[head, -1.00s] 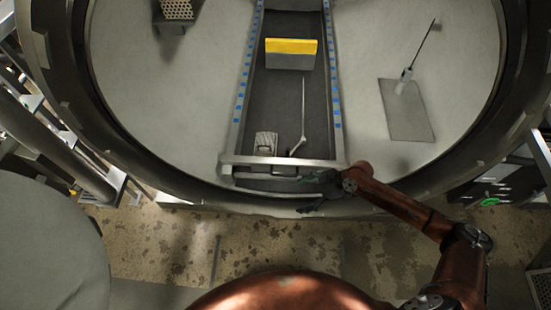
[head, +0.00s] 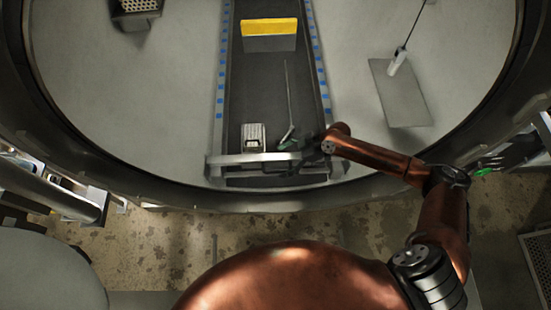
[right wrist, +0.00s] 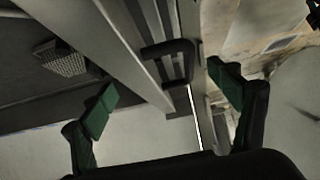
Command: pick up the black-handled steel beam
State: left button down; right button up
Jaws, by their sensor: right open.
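The steel beam (head: 235,159) lies across the near end of the dark channel in the head view. In the right wrist view the beam (right wrist: 125,50) runs diagonally, and its black handle (right wrist: 168,50) stands out from its side. My right gripper (head: 291,147) is over the beam's right part, hiding some of it. In the right wrist view the green fingers of the gripper (right wrist: 162,80) are spread apart, with the handle appearing between and beyond them. Nothing is held. Whether a finger touches the handle cannot be told. My left gripper is not in view.
In the channel, a small perforated block (head: 254,137) sits behind the beam, with a thin rod (head: 288,95) to its right and a yellow-topped block (head: 269,35) further back. A flat grey plate (head: 400,98) lies right of the channel. The round vessel rim curves around.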

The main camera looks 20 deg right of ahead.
jog(key=shift+b+x, duration=0.4)
jog(key=shift+x, duration=1.45)
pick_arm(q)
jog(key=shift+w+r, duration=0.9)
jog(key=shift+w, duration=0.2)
pick_arm(e)
jog(key=shift+c, duration=0.4)
jog(key=c, duration=2)
jog(key=shift+w+r, duration=0.1)
jog(key=shift+r, duration=0.05)
jog(key=shift+c, duration=0.5)
